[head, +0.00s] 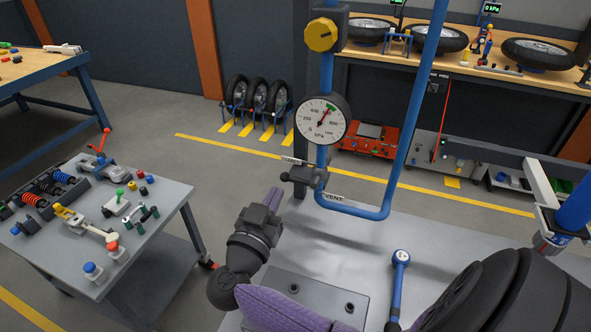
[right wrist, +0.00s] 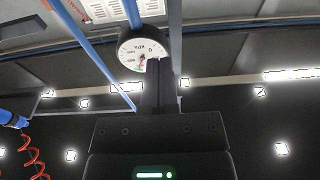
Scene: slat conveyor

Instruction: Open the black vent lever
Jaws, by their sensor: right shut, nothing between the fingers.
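The black vent lever (head: 303,176) is on the blue pipe, just below the round pressure gauge (head: 323,119) and close to a white VENT label (head: 335,200). Its exact angle is hard to tell. My right gripper (head: 274,198) is left of and a little below the lever in the head view, with its fingers pointing up. It is shut and empty, and appears apart from the lever. In the right wrist view its dark fingers (right wrist: 160,85) are together, with the gauge (right wrist: 143,50) beyond them. The lever cannot be made out there. My left gripper is not in view.
A yellow knob (head: 321,35) sits above the gauge. The blue pipe (head: 415,110) loops down at the right. A blue-handled tool (head: 398,285) is on the grey bench (head: 430,245). A cart (head: 172,192) with small parts stands at the left.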

